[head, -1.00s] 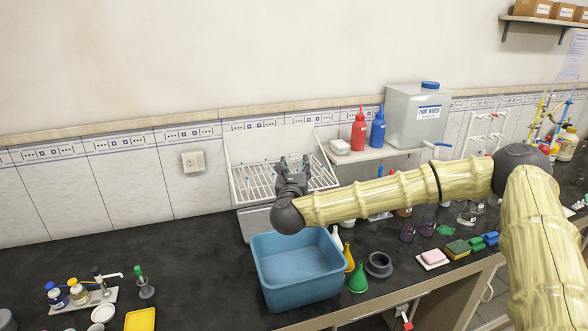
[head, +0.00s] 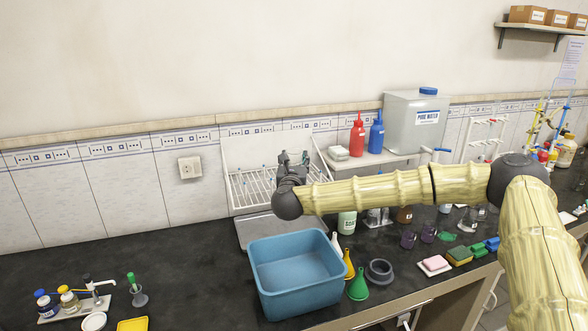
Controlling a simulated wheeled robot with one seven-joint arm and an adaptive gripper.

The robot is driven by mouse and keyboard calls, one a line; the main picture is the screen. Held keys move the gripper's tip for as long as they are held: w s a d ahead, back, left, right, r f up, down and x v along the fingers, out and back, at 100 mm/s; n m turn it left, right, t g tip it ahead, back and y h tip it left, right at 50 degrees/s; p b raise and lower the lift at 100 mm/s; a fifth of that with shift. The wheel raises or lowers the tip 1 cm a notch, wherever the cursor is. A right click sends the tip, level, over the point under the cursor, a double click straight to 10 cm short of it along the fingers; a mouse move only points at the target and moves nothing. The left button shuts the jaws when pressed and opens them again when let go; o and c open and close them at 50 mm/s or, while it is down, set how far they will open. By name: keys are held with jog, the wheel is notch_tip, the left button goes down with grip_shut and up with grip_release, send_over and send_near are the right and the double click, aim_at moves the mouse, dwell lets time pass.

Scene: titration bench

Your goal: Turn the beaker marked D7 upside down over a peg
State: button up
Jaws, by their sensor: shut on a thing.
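My gripper (head: 293,158) is in front of the drying rack's back board, above the tray, with its fingers pointing up in the picture. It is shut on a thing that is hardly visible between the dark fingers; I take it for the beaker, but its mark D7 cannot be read. The white drying rack (head: 243,192) stands against the tiled wall with a sloping wire front and small pegs on its back board. My gripper and wrist hide part of it. I cannot tell how far the gripper is from the pegs.
A blue basin (head: 296,297) stands in front of the rack. Funnels, including a green one (head: 358,286), a grey ring (head: 379,271) and a sponge (head: 459,256) lie to its right. Red (head: 357,137) and blue bottles stand on a shelf beside the water tank (head: 415,120). The counter left of the basin is mostly clear.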

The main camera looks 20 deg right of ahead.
jog(key=shift+f+b+x, duration=0.35)
jog(key=shift+b+x, duration=3.55)
jog(key=shift+x, duration=3)
notch_tip(320, 180, down, 13)
jog(key=b, duration=1.4)
jog(key=shift+r, duration=0.1)
jog(key=shift+f+b, duration=0.35)
jog(key=shift+b, duration=0.05)
jog(key=o, duration=1.2)
